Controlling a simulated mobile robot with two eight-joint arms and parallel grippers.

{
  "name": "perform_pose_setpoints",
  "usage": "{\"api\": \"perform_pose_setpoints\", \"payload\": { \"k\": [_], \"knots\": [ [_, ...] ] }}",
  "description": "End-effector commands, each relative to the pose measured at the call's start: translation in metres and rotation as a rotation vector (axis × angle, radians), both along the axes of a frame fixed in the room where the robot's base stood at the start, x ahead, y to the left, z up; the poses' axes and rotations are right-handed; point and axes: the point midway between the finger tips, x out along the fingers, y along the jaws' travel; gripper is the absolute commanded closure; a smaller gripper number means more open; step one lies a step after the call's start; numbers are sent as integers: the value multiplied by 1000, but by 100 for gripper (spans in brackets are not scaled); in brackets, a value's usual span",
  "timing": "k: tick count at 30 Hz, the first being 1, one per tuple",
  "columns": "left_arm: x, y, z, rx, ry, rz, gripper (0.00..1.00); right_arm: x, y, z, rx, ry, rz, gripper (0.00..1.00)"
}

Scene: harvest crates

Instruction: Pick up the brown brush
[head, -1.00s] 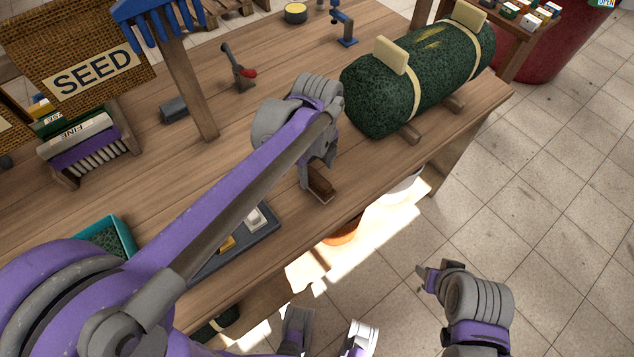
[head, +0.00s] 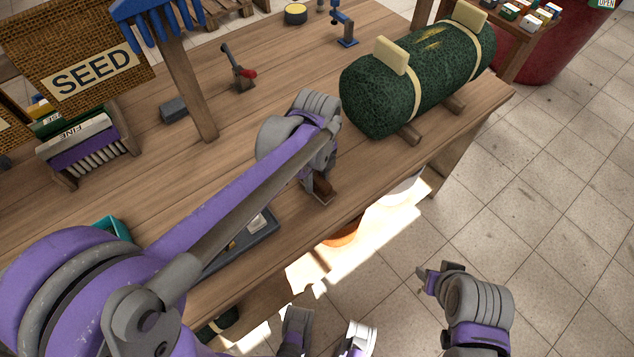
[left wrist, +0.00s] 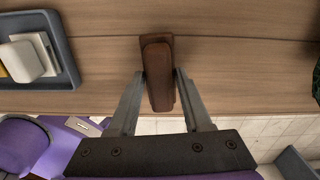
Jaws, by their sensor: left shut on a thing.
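The brown brush (head: 324,187) is at the front edge of the wooden bench, partly hidden by my left gripper in the head view. In the left wrist view the brush (left wrist: 158,72) lies lengthwise between the two fingers. My left gripper (head: 317,183) is shut on it, with one finger touching each long side, as the left wrist view (left wrist: 160,80) shows. I cannot tell a clear gap between the brush and the bench top. My right gripper (head: 428,281) is out over the floor, away from the bench; its finger opening is not clear.
A grey tray (left wrist: 72,75) with a white block lies left of the brush in the wrist view. A green strapped roll (head: 415,85) rests on wooden bars to the right.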

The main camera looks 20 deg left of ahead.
Motion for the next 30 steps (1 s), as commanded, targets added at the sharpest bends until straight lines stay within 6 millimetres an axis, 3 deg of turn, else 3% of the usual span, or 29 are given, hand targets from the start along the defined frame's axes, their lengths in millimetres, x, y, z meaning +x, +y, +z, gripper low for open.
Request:
{"api": "perform_pose_setpoints", "payload": {
  "k": [10, 21, 30],
  "knots": [
    [0, 0, 8, 0, 0, 0, 100, 0, 0, 1, 0, 0, 0, 50],
    [0, 0, 78, 0, 0, 0, 100, 1, 0, 11, 0, -4, 0, 50],
    [0, 0, 101, 0, 0, 0, 100, 2, 0, 13, 0, -4, 0, 50]
  ]
}}
